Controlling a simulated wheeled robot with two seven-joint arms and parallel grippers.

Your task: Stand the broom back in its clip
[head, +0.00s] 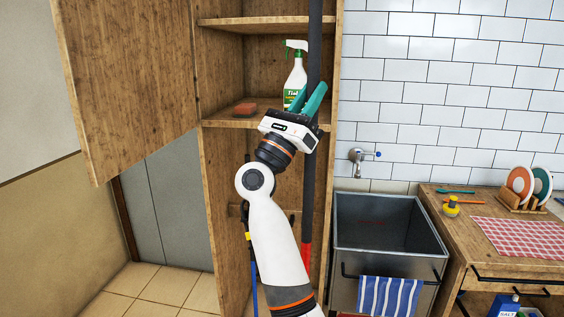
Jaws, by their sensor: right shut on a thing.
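The broom (314,45) is a long dark pole with a red lower part (306,256). It stands close to upright along the right side of the open wooden cabinet. My right gripper (310,96) has teal fingers and is shut on the broom's dark handle at about the height of the middle shelf. The broom's foot is hidden behind my arm and below the picture. A wooden rail (236,211) with dark fittings crosses the lower compartment; my arm covers much of it, and I cannot tell which fitting is the broom's clip. My left gripper is not in view.
A green-and-white spray bottle (294,80) and a reddish-brown block (245,109) stand on the middle shelf (222,121). A blue pole (254,275) hangs at the lower left. The open door (125,80) is left; a metal sink (385,230) and a counter (450,215) are right.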

